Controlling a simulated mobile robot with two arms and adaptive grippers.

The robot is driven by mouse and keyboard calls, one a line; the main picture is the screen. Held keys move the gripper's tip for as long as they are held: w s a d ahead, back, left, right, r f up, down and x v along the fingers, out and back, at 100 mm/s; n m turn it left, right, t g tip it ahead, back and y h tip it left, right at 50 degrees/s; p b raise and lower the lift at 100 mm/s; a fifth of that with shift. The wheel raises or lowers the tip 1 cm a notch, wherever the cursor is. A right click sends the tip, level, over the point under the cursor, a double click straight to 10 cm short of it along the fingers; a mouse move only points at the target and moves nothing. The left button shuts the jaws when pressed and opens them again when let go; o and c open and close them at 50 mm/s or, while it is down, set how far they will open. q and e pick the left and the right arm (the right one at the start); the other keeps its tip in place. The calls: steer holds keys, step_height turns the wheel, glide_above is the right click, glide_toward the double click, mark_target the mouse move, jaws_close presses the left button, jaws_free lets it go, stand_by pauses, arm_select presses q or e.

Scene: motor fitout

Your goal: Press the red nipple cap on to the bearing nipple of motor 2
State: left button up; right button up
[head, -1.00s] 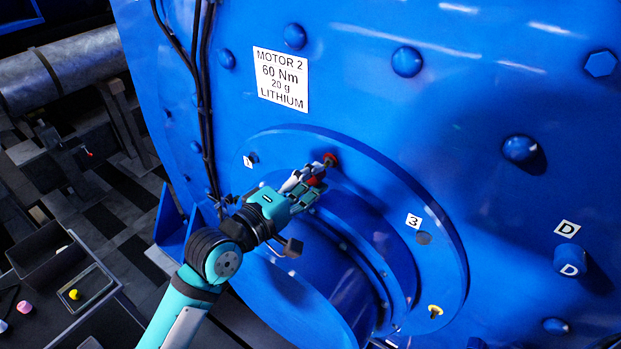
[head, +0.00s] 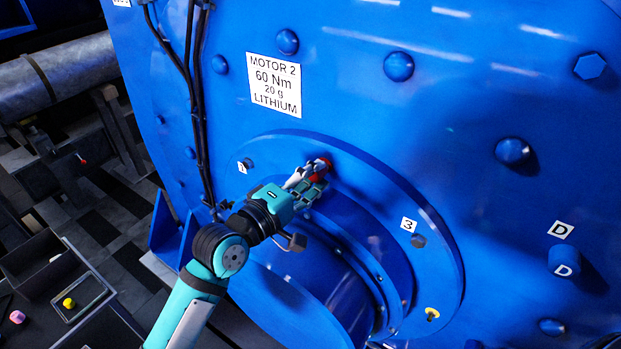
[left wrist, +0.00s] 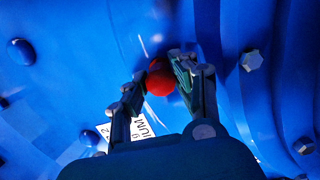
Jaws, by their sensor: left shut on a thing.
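The blue motor 2 (head: 450,110) fills most of the head view, with its white label (head: 274,85) on the face. My left gripper (head: 312,178) is at the top of the round bearing flange (head: 425,200). It is shut on the red nipple cap (head: 322,164), held against or very close to the flange. The left wrist view shows the red cap (left wrist: 160,78) round between the two fingers. The bearing nipple is hidden behind the cap and fingers, so I cannot tell how far the cap sits on it. My right gripper is not in view.
Bolt heads and a yellow fitting (head: 432,314) stick out from the flange. Black cables (head: 199,110) run down the motor's left side. At lower left, a dark tray (head: 85,298) holds a yellow piece (head: 69,303), and a pink piece (head: 17,317) lies nearby.

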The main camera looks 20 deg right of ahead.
arm_select(q)
steer(key=shift+w+d, duration=0.2)
steer(key=o, duration=0.8)
steer(key=shift+d, duration=0.1)
steer(key=v, duration=1.2)
